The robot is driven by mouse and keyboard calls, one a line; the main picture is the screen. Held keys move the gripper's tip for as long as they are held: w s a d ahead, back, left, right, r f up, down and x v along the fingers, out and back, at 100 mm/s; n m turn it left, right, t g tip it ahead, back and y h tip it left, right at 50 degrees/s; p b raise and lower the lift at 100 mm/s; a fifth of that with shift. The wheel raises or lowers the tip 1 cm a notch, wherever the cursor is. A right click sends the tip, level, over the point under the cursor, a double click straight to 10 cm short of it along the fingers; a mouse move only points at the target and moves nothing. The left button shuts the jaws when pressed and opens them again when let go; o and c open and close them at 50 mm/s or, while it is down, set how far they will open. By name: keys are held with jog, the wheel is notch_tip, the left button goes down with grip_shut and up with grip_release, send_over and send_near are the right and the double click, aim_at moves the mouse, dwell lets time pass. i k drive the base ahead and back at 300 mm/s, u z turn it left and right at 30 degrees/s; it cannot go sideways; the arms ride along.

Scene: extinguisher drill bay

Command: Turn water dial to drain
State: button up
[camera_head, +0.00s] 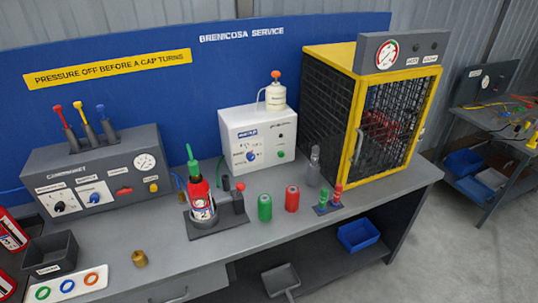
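A white box (272,142) stands on the bench against the blue back panel. On its front is a blue dial (250,157) with small marks around it; I cannot read the marks or the pointer's setting. A green button (281,153) sits to its right. I cannot make out a label that names the water dial for certain. The grey control console (97,172) at the left also has a dark knob (60,207) and a blue-and-white knob (94,198) on its front. My gripper is not in view.
A red extinguisher (201,203) with a green top stands in a dark holder before the white box. A green can (265,208) and a red can (292,199) stand right of it. A yellow-framed mesh cage (352,130) stands at the right. A brass fitting (139,258) lies near the front.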

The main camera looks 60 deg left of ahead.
aim_at(251, 156)
jog(key=z, duration=0.15)
jog(key=k, duration=1.5)
jog(key=u, duration=1.25)
jog(key=i, duration=0.55)
jog(key=u, duration=0.05)
